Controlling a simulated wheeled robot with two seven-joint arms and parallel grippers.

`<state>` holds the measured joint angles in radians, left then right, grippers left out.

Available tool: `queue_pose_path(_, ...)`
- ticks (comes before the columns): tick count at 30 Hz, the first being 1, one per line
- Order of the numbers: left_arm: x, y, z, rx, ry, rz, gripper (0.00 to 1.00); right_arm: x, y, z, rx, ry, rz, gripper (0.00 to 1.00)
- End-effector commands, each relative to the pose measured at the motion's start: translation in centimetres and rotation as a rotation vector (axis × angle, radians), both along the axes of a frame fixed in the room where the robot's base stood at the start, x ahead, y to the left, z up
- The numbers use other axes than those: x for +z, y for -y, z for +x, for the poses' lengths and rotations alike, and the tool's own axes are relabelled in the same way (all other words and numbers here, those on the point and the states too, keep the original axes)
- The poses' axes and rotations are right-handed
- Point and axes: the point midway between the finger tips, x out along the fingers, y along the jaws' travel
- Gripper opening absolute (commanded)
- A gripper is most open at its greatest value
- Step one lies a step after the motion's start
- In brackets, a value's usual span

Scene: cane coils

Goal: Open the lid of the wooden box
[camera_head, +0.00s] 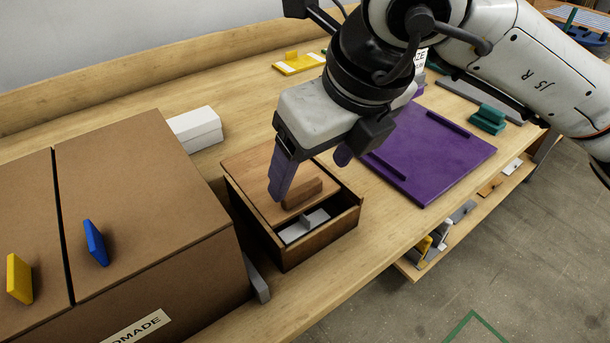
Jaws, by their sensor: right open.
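The dark brown wooden box (315,247) stands on the bench at the middle of the head view. Its lighter wooden lid (247,172) lies over the back part, and a gap at the front shows a white and grey thing (302,226) inside. A raised wooden handle block (303,192) sits on the lid. My right gripper (310,180) is above the lid with its purple fingers apart. One finger is at the left of the handle block, the other behind it to the right; I cannot tell whether either touches. My left gripper is out of view.
A large cardboard box (150,200) with yellow and blue tabs stands close on the left. A white box (195,129) is behind. A purple board (440,150) lies to the right. Bare bench (345,280) shows in front, above a lower shelf with small items.

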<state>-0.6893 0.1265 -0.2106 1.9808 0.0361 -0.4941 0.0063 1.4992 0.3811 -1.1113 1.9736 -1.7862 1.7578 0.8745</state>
Motion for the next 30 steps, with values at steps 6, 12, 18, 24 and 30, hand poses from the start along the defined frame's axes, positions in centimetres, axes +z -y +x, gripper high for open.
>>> queue_pose_path(6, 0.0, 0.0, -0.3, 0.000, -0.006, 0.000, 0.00, -3.3, -0.8, 1.1, 0.000, -0.003, 0.001, 0.73)
queue_pose_path(12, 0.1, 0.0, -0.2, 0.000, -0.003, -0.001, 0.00, -4.6, -1.2, 1.5, 0.003, -0.001, 0.001, 0.73)
queue_pose_path(18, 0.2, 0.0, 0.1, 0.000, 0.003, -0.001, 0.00, -4.7, -1.2, 1.5, 0.003, 0.000, 0.002, 0.73)
queue_pose_path(24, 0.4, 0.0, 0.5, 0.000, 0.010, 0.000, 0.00, -4.7, -1.2, 1.5, 0.003, 0.000, 0.002, 0.52)
queue_pose_path(30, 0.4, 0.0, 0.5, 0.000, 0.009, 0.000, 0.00, -4.7, -1.2, 1.5, 0.003, 0.000, 0.002, 0.18)
